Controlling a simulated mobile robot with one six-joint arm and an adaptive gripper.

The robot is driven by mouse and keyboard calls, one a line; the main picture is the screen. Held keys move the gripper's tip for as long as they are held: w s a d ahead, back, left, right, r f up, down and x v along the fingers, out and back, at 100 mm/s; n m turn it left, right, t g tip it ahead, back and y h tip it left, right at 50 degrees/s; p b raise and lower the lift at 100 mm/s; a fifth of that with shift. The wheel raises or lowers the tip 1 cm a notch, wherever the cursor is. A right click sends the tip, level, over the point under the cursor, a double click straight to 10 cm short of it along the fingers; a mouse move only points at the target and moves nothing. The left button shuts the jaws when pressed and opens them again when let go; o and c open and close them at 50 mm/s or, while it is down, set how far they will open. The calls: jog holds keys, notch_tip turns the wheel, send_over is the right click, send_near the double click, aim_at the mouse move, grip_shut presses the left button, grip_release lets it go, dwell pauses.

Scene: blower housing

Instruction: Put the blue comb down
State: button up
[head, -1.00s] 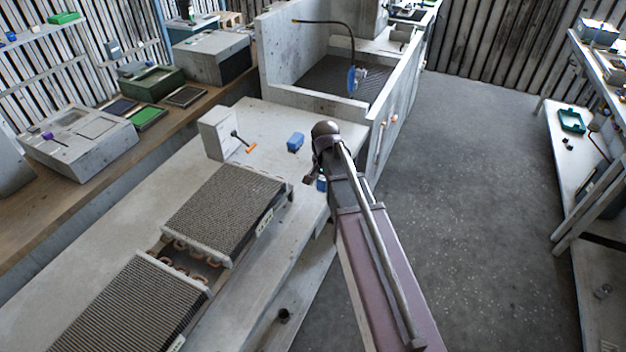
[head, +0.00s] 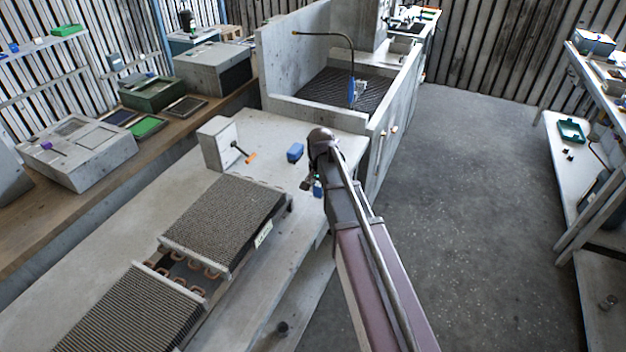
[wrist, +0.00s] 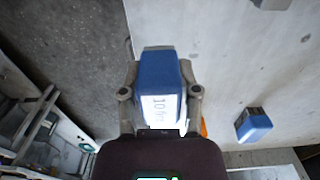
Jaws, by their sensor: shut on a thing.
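The blue comb (wrist: 160,75), a blue block with a white label reading about "10 fpi", is between the fingers of my gripper (wrist: 160,98) in the wrist view. My gripper is shut on it. The pale bench (wrist: 215,50) shows behind the comb, with its edge and the floor to the left. In the head view my gripper (head: 311,184) is by the bench's right edge, and a bit of the blue comb (head: 318,189) shows beside my arm. I cannot tell whether the comb touches the bench.
A second blue block (head: 295,152) stands on the bench, also in the wrist view (wrist: 253,125). A white box (head: 218,143) with an orange-handled lever (head: 250,157) is left of it. Finned coils (head: 222,220) lie nearer. A sink (head: 345,85) stands behind. Bare bench surrounds the second block.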

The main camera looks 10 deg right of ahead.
jog(key=w, duration=0.6)
jog(key=w+f, duration=0.1)
jog(key=w, duration=0.2)
jog(key=shift+w+b, duration=0.25)
jog(key=shift+b, duration=0.1)
jog(key=shift+w, duration=0.65)
notch_tip(320, 180, down, 4)
jog(key=b, duration=0.3)
jog(key=shift+r+b, duration=0.2)
jog(key=shift+b, duration=0.15)
jog(key=shift+f, duration=0.1)
jog(key=o, duration=1)
notch_tip(320, 180, up, 12)
jog(key=p, duration=1.2)
jog(key=shift+r, duration=0.2)
